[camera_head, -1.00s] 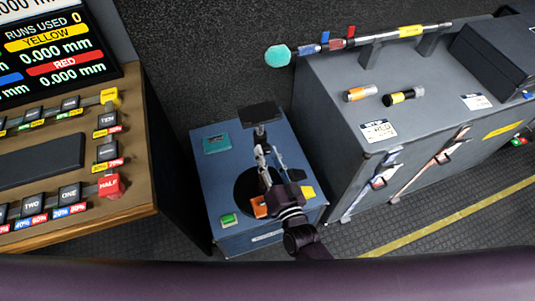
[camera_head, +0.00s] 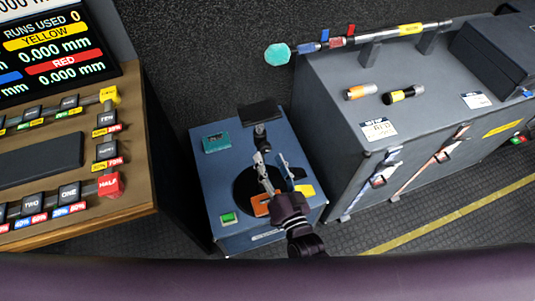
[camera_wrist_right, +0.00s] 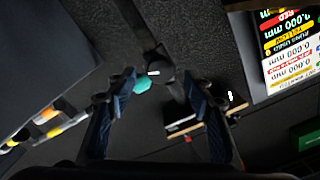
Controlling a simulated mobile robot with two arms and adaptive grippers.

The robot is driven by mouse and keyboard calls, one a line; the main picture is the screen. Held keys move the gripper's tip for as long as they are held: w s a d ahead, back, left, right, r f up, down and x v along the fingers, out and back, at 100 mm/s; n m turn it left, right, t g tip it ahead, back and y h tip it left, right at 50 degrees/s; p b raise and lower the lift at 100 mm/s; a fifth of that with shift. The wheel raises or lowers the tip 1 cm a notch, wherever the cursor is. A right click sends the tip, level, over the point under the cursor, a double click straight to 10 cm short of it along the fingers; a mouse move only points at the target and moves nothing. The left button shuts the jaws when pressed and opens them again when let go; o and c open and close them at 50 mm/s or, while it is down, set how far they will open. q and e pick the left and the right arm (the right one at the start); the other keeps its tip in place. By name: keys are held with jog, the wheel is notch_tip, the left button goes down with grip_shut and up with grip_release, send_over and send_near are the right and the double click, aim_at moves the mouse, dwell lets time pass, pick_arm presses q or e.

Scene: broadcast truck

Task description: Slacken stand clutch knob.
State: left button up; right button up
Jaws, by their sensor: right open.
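The stand has a dark tilted plate (camera_head: 261,113) on top and a dark round base (camera_head: 243,190) on a blue case. Its short upright with a dark knob-like part (camera_head: 260,134) shows just under the plate. In the right wrist view a dark rounded part with a white mark (camera_wrist_right: 157,70), likely the clutch knob, lies between the fingertips at the end of a dark bar. My right gripper (camera_head: 270,162) is open, its fingers spread, just on the near side of that part. I cannot tell whether they touch it. My left gripper is not in view.
The blue case (camera_head: 215,180) carries a teal box (camera_head: 216,143), a green button (camera_head: 228,218) and an orange piece (camera_head: 261,206). A grey cabinet (camera_head: 340,115) stands close on the right. A wooden console (camera_head: 135,190) stands on the left.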

jog(key=v, duration=0.9)
jog(key=s+d+f+n+g+h, duration=0.1)
jog(key=s+d+f+g, duration=0.15)
jog(key=f, duration=0.65)
jog(key=s+d+f+n+g, duration=0.1)
jog(key=s+d+f+g, duration=0.2)
jog(key=f, duration=0.6)
jog(key=s+d+f+n+g+h, duration=0.1)
jog(key=s+d+f+n+g, duration=0.2)
jog(key=f, duration=0.6)
jog(key=s+d+f+g+h, duration=0.1)
jog(key=s+d+f+g, duration=0.3)
jog(key=s+f, duration=0.3)
jog(key=s+d+f+g+h, duration=0.2)
jog(key=s+d+f, duration=0.4)
jog(key=s, duration=1)
jog(key=shift+d+f+g+h, duration=0.3)
jog(key=shift+f+g, duration=0.5)
jog(key=shift+g, duration=0.05)
